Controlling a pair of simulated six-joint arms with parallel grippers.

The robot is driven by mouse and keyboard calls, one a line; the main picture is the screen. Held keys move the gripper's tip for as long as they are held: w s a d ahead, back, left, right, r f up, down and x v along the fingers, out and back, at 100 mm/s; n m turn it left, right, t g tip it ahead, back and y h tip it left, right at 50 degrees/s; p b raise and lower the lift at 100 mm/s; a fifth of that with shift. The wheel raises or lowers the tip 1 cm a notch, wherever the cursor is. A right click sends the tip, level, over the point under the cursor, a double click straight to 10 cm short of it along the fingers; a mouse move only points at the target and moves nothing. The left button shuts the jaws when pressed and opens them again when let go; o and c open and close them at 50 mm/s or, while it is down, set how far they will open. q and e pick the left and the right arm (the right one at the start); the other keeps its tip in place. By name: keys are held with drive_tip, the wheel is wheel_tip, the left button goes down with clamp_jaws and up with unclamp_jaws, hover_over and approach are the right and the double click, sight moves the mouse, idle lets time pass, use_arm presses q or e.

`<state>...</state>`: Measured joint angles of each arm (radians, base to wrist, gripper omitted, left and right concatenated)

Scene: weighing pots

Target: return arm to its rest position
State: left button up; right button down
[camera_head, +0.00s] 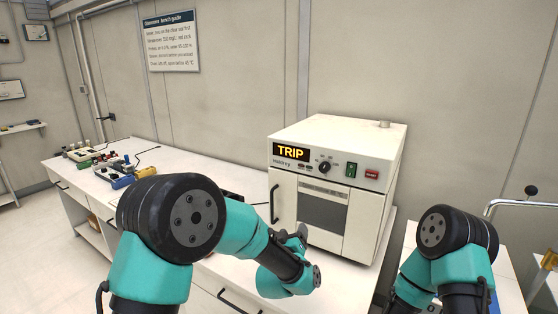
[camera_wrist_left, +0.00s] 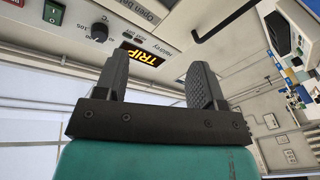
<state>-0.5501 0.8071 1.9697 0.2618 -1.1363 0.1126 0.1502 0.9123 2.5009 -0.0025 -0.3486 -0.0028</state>
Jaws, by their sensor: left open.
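My left arm reaches in from the left in the head view. Its gripper (camera_head: 297,236) is partly hidden by my own wrist and shows in front of the white oven. In the left wrist view the two dark fingers of the left gripper (camera_wrist_left: 157,82) stand apart with nothing between them. The view there is turned over, with the oven's front panel behind the fingers. My right arm shows at the lower right of the head view, folded. Its gripper is not in view.
The white oven (camera_head: 378,214) stands on the bench, its door shut and its display (camera_head: 291,152) reading TRIP in yellow. The white bench top (camera_head: 158,157) runs left, with several small coloured items at its far end. A metal tap (camera_head: 520,203) stands at right.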

use_arm(q)
drive_tip(key=s+a+f+g+y, duration=0.1)
drive_tip(key=s+a+f+g, duration=0.3)
drive_tip(key=a+f, duration=0.65)
drive_tip(key=s+a+f+g+y, duration=0.1)
drive_tip(key=s+a+f+g, duration=0.5)
drive_tip(key=f, duration=0.7)
drive_tip(key=s+a+f+g, duration=0.3)
drive_tip(key=s+a+f, duration=0.3)
drive_tip(key=s, duration=0.4)
drive_tip(key=s+a+f+g, duration=0.3)
drive_tip(key=s+a+f, duration=0.2)
drive_tip(key=s, duration=0.6)
drive_tip(key=shift+s+a+f+m+g, duration=0.15)
drive_tip(key=shift+a+f+m+g, duration=0.2)
drive_tip(key=shift+a, duration=0.2)
